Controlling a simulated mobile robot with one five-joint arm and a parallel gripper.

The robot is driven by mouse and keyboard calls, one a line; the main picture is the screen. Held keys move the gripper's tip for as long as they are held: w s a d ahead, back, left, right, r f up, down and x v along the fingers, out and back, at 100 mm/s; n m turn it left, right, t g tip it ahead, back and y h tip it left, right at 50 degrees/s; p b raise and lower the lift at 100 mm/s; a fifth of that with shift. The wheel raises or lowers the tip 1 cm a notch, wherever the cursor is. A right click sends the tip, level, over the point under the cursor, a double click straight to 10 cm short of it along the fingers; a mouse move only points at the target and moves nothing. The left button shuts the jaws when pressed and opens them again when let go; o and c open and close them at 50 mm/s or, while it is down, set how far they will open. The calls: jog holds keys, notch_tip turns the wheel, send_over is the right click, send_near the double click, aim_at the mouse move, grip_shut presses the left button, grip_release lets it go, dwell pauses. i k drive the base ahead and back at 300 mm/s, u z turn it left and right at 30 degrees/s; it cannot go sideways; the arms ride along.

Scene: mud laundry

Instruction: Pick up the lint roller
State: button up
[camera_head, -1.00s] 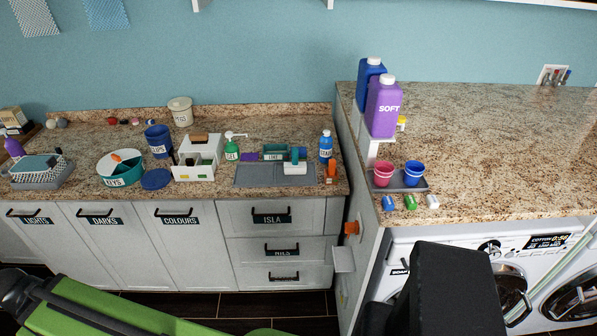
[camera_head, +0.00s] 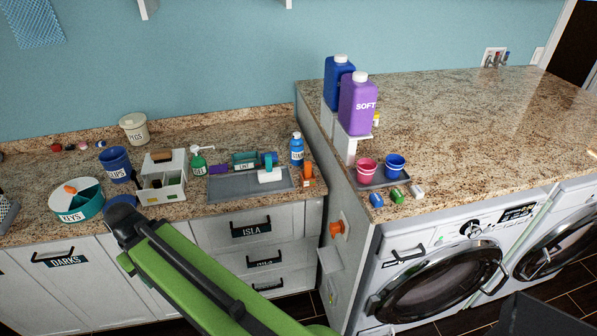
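The lint roller, a white cylinder with a blue handle (camera_head: 269,173), appears to lie on a grey tray (camera_head: 225,187) on the lower granite counter. A teal holder labelled "LINT" (camera_head: 244,166) stands just behind it. My green arm crosses the bottom of the view, with its dark joint in front of the counter's left part. My gripper's fingers cannot be seen.
An orange-handled item (camera_head: 308,175) and a blue bottle (camera_head: 297,149) stand right of the roller. A white caddy (camera_head: 163,190), a green pump bottle (camera_head: 198,163) and a teal keys bowl (camera_head: 77,206) stand left. The higher counter (camera_head: 470,130) rises at right, mostly clear.

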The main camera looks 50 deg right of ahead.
aim_at(270, 174)
jog(key=z, duration=0.2)
jog(key=i, duration=1)
jog(key=u, duration=0.1)
